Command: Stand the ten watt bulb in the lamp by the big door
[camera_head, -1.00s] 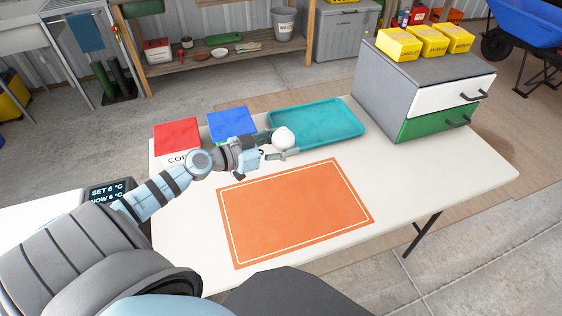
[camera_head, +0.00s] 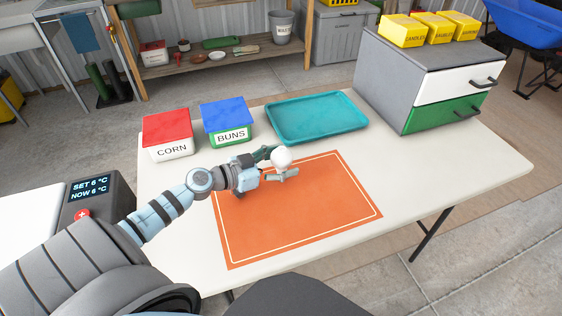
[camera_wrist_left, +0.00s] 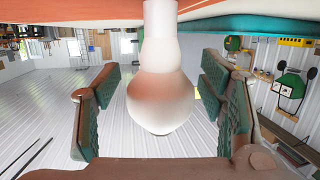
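A white round bulb (camera_head: 281,158) is between the two fingers of my left gripper (camera_head: 276,163), over the far edge of the orange mat. Any marking on the bulb is too small to read. My right gripper is not in view. I see no lamp or big door that I can make out.
On the white table (camera_head: 410,195) are the orange mat (camera_head: 300,225), red CORN box (camera_head: 168,135), blue-lidded BUNS box (camera_head: 228,122), teal tray (camera_head: 316,118) and a drawer cabinet (camera_head: 385,85) with yellow boxes (camera_head: 402,32) on top. The table's right front is clear.

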